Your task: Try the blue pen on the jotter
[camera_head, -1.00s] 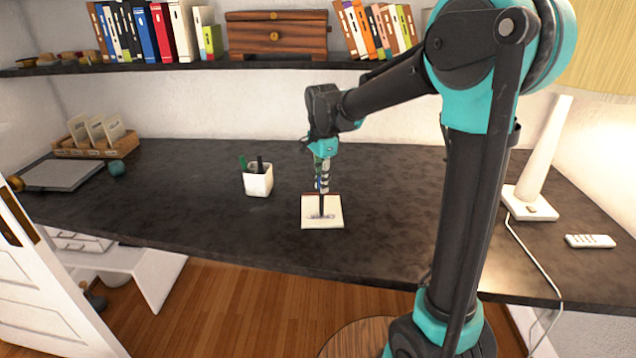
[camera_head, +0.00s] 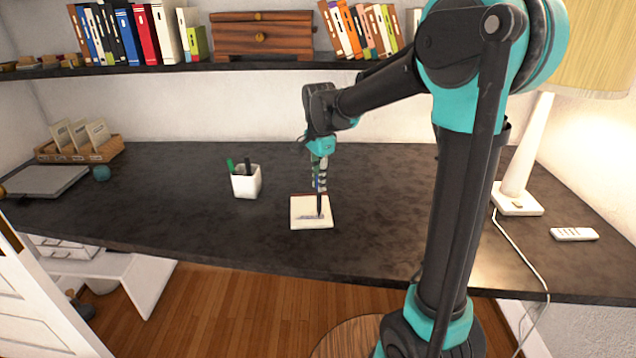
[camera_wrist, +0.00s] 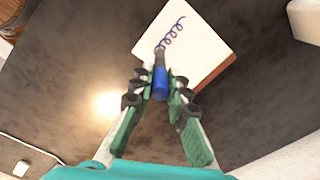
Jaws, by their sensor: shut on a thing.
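The blue pen (camera_wrist: 160,83) is held between the fingertips of my gripper (camera_wrist: 159,88), its tip down at the jotter (camera_wrist: 208,62). In the head view my gripper (camera_head: 319,178) is above the jotter (camera_head: 303,222), with the pen (camera_head: 319,203) roughly upright over its right half. The jotter is an open white page with a reddish-brown back edge. A looping blue scribble (camera_wrist: 173,35) runs across the page and ends at the pen's tip. The tip appears to touch the paper. The fingers hide part of the pen.
A white pen cup (camera_head: 246,183) with a green and a dark pen stands left of the jotter. A lamp (camera_head: 517,200) and remote (camera_head: 574,234) are at the right. A laptop-like grey slab (camera_head: 45,181) lies far left. The dark desk (camera_head: 400,215) is clear around the jotter.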

